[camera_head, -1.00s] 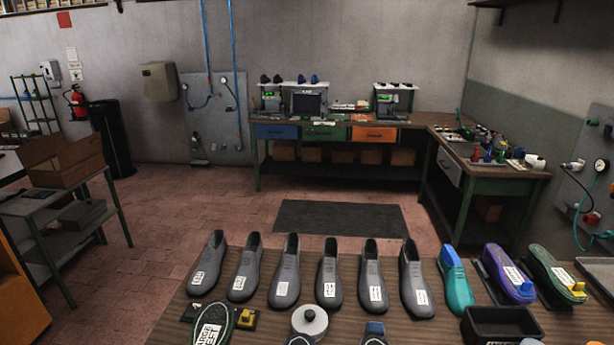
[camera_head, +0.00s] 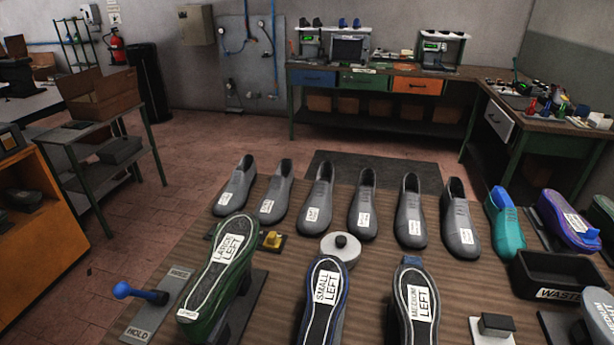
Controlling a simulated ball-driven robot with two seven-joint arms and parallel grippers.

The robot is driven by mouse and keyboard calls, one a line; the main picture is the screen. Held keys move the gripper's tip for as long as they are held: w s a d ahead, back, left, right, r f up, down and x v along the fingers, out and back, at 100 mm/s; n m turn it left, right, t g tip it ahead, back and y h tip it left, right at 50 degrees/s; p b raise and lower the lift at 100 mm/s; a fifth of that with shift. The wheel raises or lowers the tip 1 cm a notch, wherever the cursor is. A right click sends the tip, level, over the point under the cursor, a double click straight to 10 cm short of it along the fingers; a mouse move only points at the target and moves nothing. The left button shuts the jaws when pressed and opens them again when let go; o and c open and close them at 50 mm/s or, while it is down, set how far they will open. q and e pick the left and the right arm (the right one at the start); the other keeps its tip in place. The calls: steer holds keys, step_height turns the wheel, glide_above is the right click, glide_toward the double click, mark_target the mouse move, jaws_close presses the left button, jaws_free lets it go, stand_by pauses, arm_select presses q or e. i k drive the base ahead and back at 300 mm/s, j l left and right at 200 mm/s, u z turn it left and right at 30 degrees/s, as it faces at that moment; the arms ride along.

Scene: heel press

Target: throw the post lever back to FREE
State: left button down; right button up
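The post lever is a blue-handled lever (camera_head: 141,292) on a grey plate (camera_head: 158,312) at the bench's front left. The plate reads HOLD at its near end; the label at its far end is too small to read surely. The lever's blue knob points left, off the plate's side. Right of it stands a green-edged sole marked LARGE LEFT (camera_head: 222,262), tilted up on a dark support. Soles marked SMALL LEFT (camera_head: 326,292) and MEDIUM LEFT (camera_head: 418,305) stand further right. Neither of my grippers is in view.
Several grey shoes (camera_head: 363,205) stand in a row along the wooden bench's (camera_head: 285,262) far side. A black WASTE bin (camera_head: 553,275) is at the right. A white round-topped piece (camera_head: 340,246) stands behind the soles. An orange cabinet (camera_head: 50,225) is beyond the bench at left.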

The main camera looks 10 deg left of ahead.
mark_target(122, 290)
steer(key=u, duration=1.55)
